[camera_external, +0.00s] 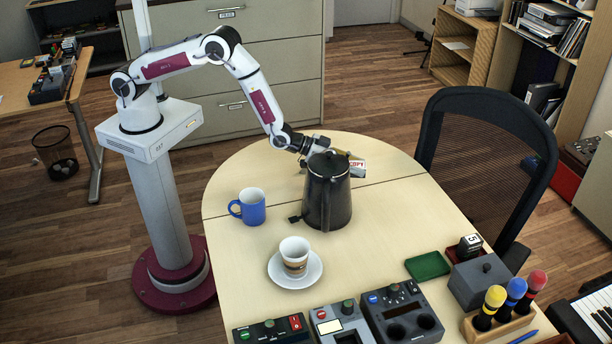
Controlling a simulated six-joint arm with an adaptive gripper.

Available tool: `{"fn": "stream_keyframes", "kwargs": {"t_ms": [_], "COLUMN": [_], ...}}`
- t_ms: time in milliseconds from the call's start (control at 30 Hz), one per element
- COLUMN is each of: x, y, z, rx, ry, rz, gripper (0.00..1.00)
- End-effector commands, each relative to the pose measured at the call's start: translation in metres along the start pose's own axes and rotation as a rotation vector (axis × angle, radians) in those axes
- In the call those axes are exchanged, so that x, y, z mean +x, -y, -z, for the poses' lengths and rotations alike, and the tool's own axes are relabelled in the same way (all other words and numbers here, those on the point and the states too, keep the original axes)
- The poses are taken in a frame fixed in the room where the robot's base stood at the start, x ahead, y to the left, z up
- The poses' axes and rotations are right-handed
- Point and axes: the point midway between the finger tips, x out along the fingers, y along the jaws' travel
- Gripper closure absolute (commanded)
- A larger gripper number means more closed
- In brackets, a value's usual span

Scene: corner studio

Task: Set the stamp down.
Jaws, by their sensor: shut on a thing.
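My gripper (324,147) is over the far part of the table, just behind the dark pot, which hides part of it. It is shut on the stamp (357,167), a light block with a red-edged label reading "COPY" that shows to the right of the pot's lid. The stamp is partly hidden by the pot, and I cannot tell whether it touches the tabletop. A second small black stamp-like block (469,246) with a white marked face stands at the table's right side.
The dark pot (327,200) stands close in front of my gripper. A blue mug (252,207), a cup on a saucer (294,257), a green tray (428,266), a grey box (479,284) and control boxes (403,312) are nearer. Bare tabletop (390,215) lies right of the pot.

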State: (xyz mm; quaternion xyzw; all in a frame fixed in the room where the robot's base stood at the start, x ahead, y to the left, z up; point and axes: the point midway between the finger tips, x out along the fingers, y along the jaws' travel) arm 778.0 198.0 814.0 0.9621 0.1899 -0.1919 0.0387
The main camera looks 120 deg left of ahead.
Motion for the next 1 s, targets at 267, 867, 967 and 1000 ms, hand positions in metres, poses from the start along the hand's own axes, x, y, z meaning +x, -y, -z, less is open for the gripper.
{"fn": "stream_keyframes", "kwargs": {"t_ms": [267,867,967,1000], "x": [0.002,0.014,0.014,0.014], "y": [0.0,0.0,0.0,0.0], "z": [-0.005,-0.034,-0.034,-0.034], "rx": [0.0,0.0,0.0,0.0], "ry": [0.001,0.0,0.0,0.0], "rz": [0.0,0.0,0.0,0.0], "gripper": [0.89,0.89,0.89,0.89]}}
